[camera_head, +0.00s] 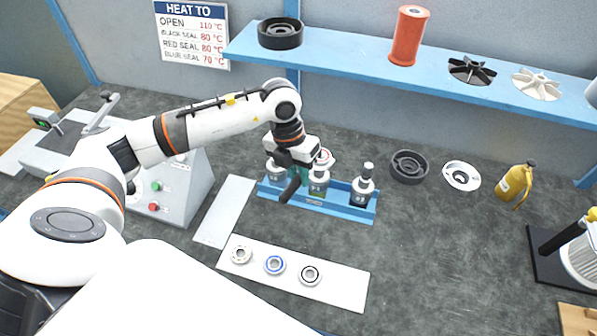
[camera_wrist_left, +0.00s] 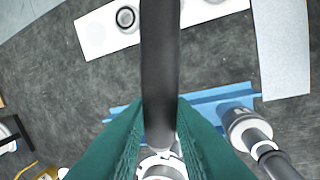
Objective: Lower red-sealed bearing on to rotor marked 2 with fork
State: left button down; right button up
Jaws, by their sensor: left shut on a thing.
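My left gripper (camera_head: 298,172) has green pads and is shut on the black handle of the fork (camera_head: 290,189). In the left wrist view the fork (camera_wrist_left: 159,70) runs between the pads of my left gripper (camera_wrist_left: 160,120). The red-sealed bearing (camera_head: 325,156), a pale ring with red, shows just beyond the gripper, by the top of the middle rotor. Rotor marked 2 (camera_head: 318,186) stands upright in the blue rack (camera_head: 328,208). The fork's tines are hidden, and I cannot tell whether the bearing touches the rotor. My right gripper is not in view.
Another rotor (camera_head: 273,172) and rotor marked 3 (camera_head: 361,191) flank it closely. Several bearings lie on the white strip (camera_head: 340,289) in front. A blue shelf (camera_head: 440,67) holds parts behind. A yellow bottle (camera_head: 515,183) stands right.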

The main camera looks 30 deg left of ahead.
pick_arm(q)
jog(key=shift+a+b+x, duration=0.2)
jog(key=shift+b+x, duration=0.65)
jog(key=shift+x, duration=0.1)
jog(key=shift+a+b+x, duration=0.2)
jog(key=shift+b+x, duration=0.65)
jog(key=shift+x, duration=0.1)
dwell(0.8)
jog(key=shift+f, duration=0.1)
jog(key=s, duration=0.6)
jog(key=shift+s, duration=0.2)
dwell(1.1)
dwell(0.5)
jog(key=r+p, duration=0.1)
jog(key=s+r+p, duration=0.1)
jog(key=r, duration=0.1)
jog(key=s+r+p, duration=0.1)
jog(key=r, duration=0.1)
dwell(0.4)
dwell(0.5)
